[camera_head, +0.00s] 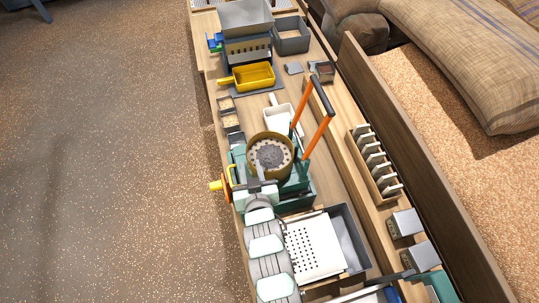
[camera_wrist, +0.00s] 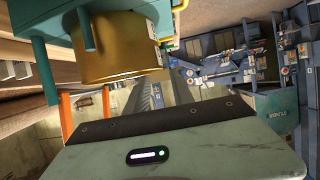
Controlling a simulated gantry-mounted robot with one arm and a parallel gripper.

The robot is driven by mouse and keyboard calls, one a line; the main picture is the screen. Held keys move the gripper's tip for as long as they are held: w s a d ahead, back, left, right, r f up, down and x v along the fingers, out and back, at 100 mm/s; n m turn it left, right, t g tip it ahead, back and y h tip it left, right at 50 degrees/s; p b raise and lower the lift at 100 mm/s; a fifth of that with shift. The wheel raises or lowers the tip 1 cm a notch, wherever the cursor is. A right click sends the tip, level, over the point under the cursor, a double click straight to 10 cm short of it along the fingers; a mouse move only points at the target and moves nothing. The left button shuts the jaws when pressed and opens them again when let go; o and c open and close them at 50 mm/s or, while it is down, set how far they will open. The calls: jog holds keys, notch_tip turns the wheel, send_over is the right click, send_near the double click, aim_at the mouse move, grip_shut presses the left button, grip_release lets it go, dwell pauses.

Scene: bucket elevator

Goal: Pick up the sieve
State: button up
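A flat white perforated sieve plate (camera_head: 314,246) lies over a dark grey tray (camera_head: 352,240) in the lower part of the head view. A round brass-coloured drum (camera_head: 284,171) with a ring of holes around grey material sits in a green machine; I cannot tell which of the two is the sieve. The brass drum also shows above my gripper in the wrist view (camera_wrist: 115,52). My gripper (camera_head: 261,172) is at the drum's near side in the head view. Its fingers are small and dark in the wrist view (camera_wrist: 165,95), and their gap is unclear. I see nothing held.
A green machine (camera_head: 300,200) with tall orange handles (camera_head: 318,135) surrounds the drum. A white scoop (camera_head: 280,120), yellow tray (camera_head: 250,76) and grey hopper (camera_head: 246,18) stand farther back. A wooden rack (camera_head: 376,165) is at right. The floor at left is clear.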

jog(key=shift+p+x, duration=0.5)
jog(key=shift+x, duration=2.35)
jog(key=shift+c, duration=0.3)
grip_shut()
